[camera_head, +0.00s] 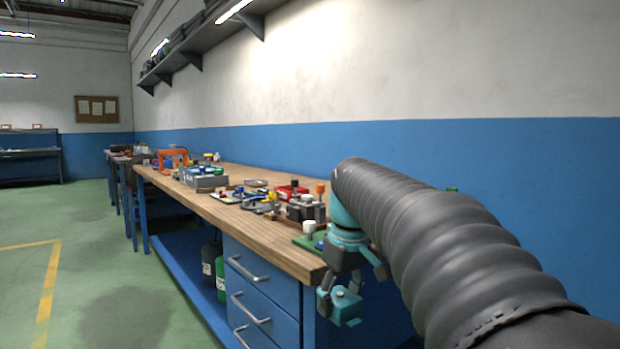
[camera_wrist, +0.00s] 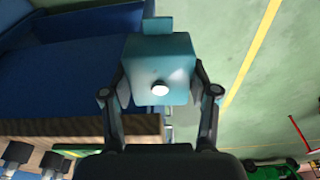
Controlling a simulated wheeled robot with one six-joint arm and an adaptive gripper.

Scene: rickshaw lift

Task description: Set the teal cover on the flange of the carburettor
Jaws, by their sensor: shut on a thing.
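My gripper (camera_head: 350,289) hangs off the near end of the workbench, beside its front corner and below the level of the top. It is shut on the teal cover (camera_head: 347,306), a small boxy piece. In the wrist view the cover (camera_wrist: 158,62) sits between the two dark fingers of my gripper (camera_wrist: 160,91), with a round white spot on the face towards me and a narrower tab at its far edge. I cannot pick out the carburettor or its flange for sure among the parts on the bench.
The wooden workbench (camera_head: 235,212) runs away to the left, with blue drawers (camera_head: 250,293) below. A dark block with white and orange caps (camera_head: 306,208), a grey box (camera_head: 204,178) and an orange frame (camera_head: 172,157) stand on it. The green floor at left is open.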

